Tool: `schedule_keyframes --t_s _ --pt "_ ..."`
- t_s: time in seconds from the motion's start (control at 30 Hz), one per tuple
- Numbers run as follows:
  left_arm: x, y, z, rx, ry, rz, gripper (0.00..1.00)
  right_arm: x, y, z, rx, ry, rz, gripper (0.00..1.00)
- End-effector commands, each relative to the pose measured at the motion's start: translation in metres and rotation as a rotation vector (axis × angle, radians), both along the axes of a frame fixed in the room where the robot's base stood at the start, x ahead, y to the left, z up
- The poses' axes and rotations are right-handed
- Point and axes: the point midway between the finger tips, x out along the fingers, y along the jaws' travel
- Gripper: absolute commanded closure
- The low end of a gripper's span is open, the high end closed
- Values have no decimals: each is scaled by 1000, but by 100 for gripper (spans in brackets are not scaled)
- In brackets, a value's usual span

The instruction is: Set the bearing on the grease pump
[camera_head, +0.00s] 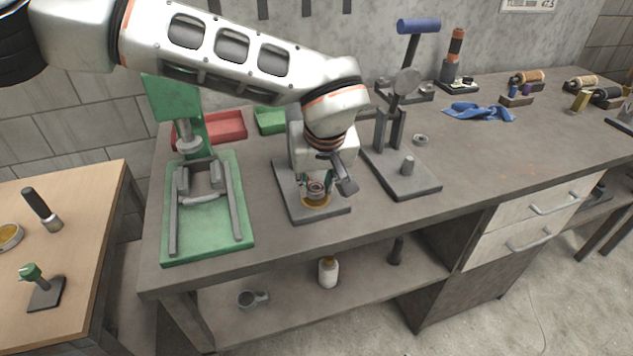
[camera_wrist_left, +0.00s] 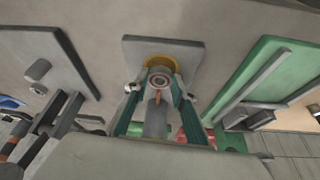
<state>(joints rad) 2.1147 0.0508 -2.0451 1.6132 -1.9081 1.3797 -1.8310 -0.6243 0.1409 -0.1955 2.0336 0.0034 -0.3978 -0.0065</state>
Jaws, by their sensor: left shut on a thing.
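My left gripper (camera_head: 317,184) points down over a grey base plate (camera_head: 291,203) in the middle of the bench. It is shut on the bearing (camera_head: 315,188), a small dark metal ring. Below the bearing is a brass-yellow round seat (camera_head: 317,202) on that plate, which seems to be the grease pump. In the wrist view the bearing (camera_wrist_left: 159,80) sits between the fingertips, in front of the yellow seat (camera_wrist_left: 162,62). A grey post with a copper tip (camera_wrist_left: 156,97) shows close by. I cannot tell whether the bearing touches the seat. My right gripper is not in view.
A green press (camera_head: 212,217) stands on the left. A lever stand with a grey base (camera_head: 404,178) is close on the right, with a loose ring (camera_head: 421,140) beyond it. Red (camera_head: 226,127) and green (camera_head: 270,121) bins are behind. The bench's front right is clear.

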Motion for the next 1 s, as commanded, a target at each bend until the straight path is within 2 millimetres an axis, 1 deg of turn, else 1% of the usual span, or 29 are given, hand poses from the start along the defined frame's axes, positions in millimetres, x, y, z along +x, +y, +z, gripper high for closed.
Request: schedule_keyframes --t_s 1.0 --pt "0 0 -11 0 1 0 97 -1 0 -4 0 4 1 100"
